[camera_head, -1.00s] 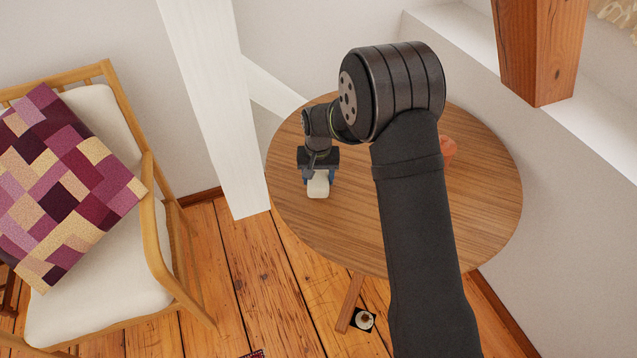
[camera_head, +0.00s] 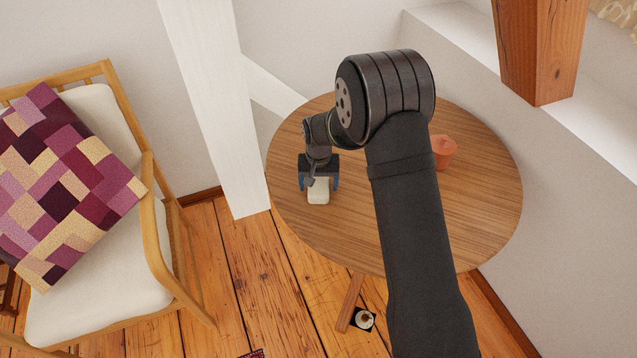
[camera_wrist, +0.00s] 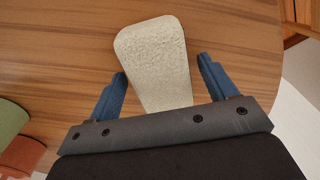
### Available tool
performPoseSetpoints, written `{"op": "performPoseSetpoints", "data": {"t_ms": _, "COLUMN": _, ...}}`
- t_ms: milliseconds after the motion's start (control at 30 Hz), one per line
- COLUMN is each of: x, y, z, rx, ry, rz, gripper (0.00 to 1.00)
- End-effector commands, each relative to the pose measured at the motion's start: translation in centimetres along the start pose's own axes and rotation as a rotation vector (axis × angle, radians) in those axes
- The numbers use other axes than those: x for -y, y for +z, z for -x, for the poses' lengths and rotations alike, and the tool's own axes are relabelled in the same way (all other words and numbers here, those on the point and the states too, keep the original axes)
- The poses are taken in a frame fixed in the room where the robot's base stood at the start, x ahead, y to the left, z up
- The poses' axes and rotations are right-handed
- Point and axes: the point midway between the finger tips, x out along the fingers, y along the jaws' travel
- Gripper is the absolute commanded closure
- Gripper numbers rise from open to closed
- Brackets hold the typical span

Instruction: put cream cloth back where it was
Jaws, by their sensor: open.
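The cream cloth (camera_head: 318,192) lies on the round wooden table (camera_head: 420,240), near its left edge. It looks like a small folded pad with rounded corners. My gripper (camera_head: 319,188) is at the cloth with its blue fingers apart. In the wrist view, the cloth (camera_wrist: 157,60) reaches from between the open fingers of my gripper (camera_wrist: 161,78) out past their tips. Neither finger clearly presses on it. The near end of the cloth is hidden behind the gripper body.
An orange cup-like object (camera_head: 443,152) stands on the table to the right, partly behind my arm. In the wrist view a green object (camera_wrist: 10,122) sits at the left. A white post (camera_head: 215,100) rises left of the table. A cushioned chair (camera_head: 100,270) is further left.

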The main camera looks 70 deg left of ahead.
Motion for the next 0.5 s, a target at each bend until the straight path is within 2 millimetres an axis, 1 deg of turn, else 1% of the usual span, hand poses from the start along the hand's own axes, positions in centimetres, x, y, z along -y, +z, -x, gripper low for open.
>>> {"op": "performPoseSetpoints", "data": {"t_ms": 67, "x": 0.0, "y": 0.0, "z": 0.6, "rx": -0.001, "ry": 0.000, "rz": 0.000, "gripper": 0.22}}
{"op": "performPoseSetpoints", "data": {"t_ms": 167, "x": 0.0, "y": -0.1, "z": 2.1, "rx": -0.003, "ry": -0.001, "rz": 0.000, "gripper": 0.22}}
{"op": "performPoseSetpoints", "data": {"t_ms": 400, "x": 0.0, "y": -0.1, "z": 7.3, "rx": -0.003, "ry": -0.001, "rz": 0.000, "gripper": 0.22}}
{"op": "performPoseSetpoints", "data": {"t_ms": 500, "x": 0.0, "y": -0.1, "z": 9.3, "rx": -0.002, "ry": -0.001, "rz": 0.000, "gripper": 0.22}}
